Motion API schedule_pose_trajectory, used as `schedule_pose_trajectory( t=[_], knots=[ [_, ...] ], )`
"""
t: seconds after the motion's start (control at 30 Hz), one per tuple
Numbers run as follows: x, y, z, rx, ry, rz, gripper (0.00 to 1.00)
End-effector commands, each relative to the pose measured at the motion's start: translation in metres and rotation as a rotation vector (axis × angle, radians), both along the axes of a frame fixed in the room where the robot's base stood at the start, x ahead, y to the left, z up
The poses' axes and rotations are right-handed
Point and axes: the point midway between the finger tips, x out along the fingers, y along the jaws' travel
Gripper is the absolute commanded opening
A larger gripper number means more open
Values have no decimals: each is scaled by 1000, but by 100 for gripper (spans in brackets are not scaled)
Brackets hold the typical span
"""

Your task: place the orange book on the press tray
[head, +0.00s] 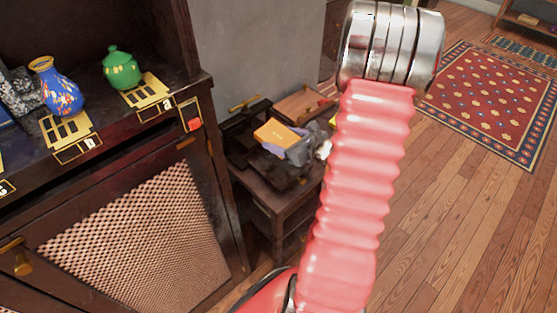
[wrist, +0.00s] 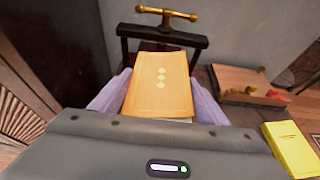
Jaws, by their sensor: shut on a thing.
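The orange book (head: 276,134) is held in my gripper (head: 297,149), above the small dark side table. In the wrist view the book (wrist: 160,85) lies between the two pale purple fingers, its cover with white diamonds facing up. The black book press (wrist: 160,36) with a brass screw handle (wrist: 166,13) stands just beyond the book. In the head view the press (head: 243,125) is at the back left of the table. The press tray is mostly hidden behind the book and gripper; I cannot tell whether the book touches it.
A wooden box (wrist: 240,80) with small red and yellow things stands right of the press. A yellow book (wrist: 290,145) lies at the lower right. A grey wall is behind.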

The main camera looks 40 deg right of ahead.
Motion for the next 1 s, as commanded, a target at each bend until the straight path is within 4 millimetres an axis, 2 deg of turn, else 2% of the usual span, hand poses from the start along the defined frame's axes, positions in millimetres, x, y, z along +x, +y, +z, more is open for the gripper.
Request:
schedule_pose_trajectory(
  t=[0.4,0.87,1.0],
  knots=[
    [1,1,-48,3,1,1,43],
    [1,1,-55,0,-1,3,43],
    [1,2,-64,2,1,3,43]
  ],
)
